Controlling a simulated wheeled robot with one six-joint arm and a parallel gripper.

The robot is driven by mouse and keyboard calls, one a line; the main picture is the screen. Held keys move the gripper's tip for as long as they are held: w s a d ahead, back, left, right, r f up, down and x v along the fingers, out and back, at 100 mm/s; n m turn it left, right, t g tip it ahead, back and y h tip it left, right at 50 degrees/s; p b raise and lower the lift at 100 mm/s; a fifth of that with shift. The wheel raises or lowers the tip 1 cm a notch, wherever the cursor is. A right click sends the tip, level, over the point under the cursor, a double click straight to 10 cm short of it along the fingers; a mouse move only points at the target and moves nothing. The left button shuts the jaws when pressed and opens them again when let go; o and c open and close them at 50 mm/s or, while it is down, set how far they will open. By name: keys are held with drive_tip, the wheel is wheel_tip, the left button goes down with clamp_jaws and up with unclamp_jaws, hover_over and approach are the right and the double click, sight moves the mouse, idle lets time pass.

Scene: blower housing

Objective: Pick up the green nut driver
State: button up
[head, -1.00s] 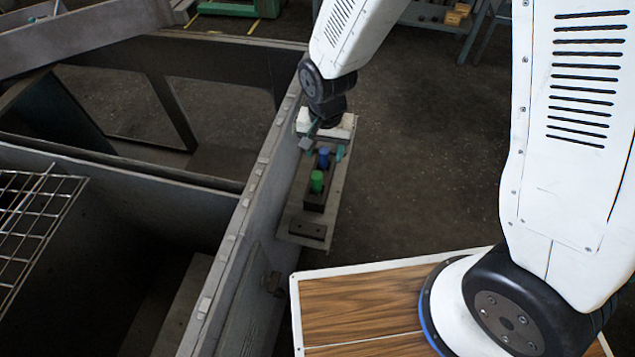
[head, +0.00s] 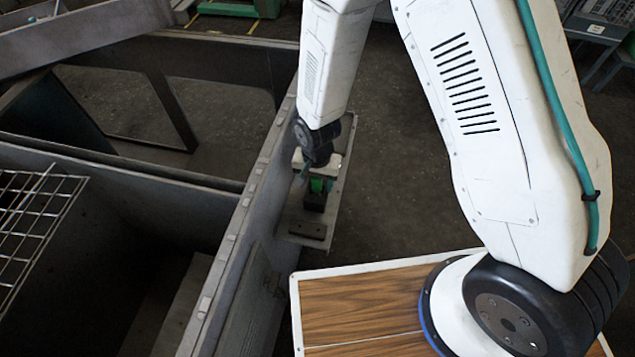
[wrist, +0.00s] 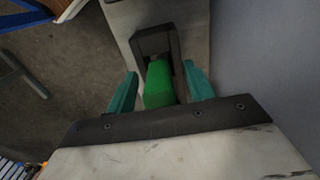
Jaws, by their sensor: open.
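The green nut driver (wrist: 159,84) stands in a dark holder (wrist: 176,40) in the wrist view. Its green handle lies between the two teal fingers of my gripper (wrist: 161,90), with a small gap on the left and less room on the right. My gripper is open. In the head view my gripper (head: 317,172) is over the holder, and only a bit of the green handle (head: 317,186) shows beneath it. The blue-handled tool is hidden behind my arm now.
The holder sits on a narrow metal shelf (head: 293,222) with a dark block (head: 307,230) at its near end. The housing wall (head: 240,215) runs close along the left. A wire grid (head: 35,215) lies farther left. Open floor (head: 400,170) is to the right.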

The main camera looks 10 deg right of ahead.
clamp_jaws()
drive_tip(key=shift+r, duration=0.1)
drive_tip(key=shift+r, duration=4.95)
